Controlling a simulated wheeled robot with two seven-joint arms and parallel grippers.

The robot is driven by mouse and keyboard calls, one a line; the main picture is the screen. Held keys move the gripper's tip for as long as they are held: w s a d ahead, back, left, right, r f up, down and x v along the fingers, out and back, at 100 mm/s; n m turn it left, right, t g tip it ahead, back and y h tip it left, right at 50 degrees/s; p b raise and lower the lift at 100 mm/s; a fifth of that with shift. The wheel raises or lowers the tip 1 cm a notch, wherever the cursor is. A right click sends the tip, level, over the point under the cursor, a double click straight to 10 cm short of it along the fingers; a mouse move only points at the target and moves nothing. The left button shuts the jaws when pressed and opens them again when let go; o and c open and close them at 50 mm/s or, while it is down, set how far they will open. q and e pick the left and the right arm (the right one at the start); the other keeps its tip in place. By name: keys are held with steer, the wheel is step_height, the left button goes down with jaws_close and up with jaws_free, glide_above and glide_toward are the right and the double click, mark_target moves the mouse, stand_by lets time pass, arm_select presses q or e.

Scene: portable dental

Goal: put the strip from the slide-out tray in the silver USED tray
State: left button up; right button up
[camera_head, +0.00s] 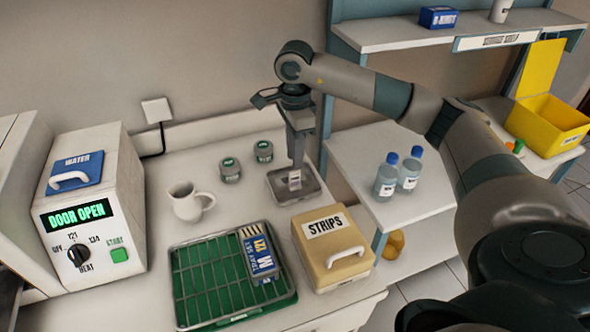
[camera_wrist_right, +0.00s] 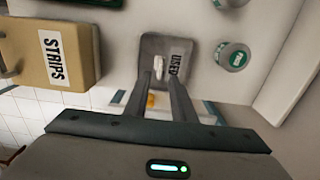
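The silver USED tray (camera_head: 312,191) sits at the back right of the worktop. It also shows in the right wrist view (camera_wrist_right: 152,42), with its USED label. A small white strip (camera_wrist_right: 157,66) shows against the tray floor, just beyond my right fingertips; it appears to lie in the tray. My right gripper (camera_head: 296,166) points down over the tray. In the right wrist view its two fingers (camera_wrist_right: 158,76) stand apart, with a gap either side of the strip. I cannot clearly make out the slide-out tray. My left gripper is not in view.
A tan STRIPS box (camera_head: 333,248) and a green rack (camera_head: 205,285) with a blue packet (camera_head: 259,254) stand in front. A white mug (camera_head: 187,202), two jars (camera_head: 230,169) and the DOOR OPEN machine (camera_head: 90,215) are left. Bottles (camera_head: 386,180) stand on the shelf right.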

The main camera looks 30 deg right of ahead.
step_height(320, 180, up, 3)
steer(key=shift+f, duration=0.15)
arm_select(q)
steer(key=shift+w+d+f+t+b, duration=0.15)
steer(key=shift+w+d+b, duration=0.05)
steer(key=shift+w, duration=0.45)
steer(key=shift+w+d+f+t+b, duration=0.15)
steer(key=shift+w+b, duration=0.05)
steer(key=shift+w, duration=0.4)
arm_select(e)
steer(key=shift+r, duration=0.9)
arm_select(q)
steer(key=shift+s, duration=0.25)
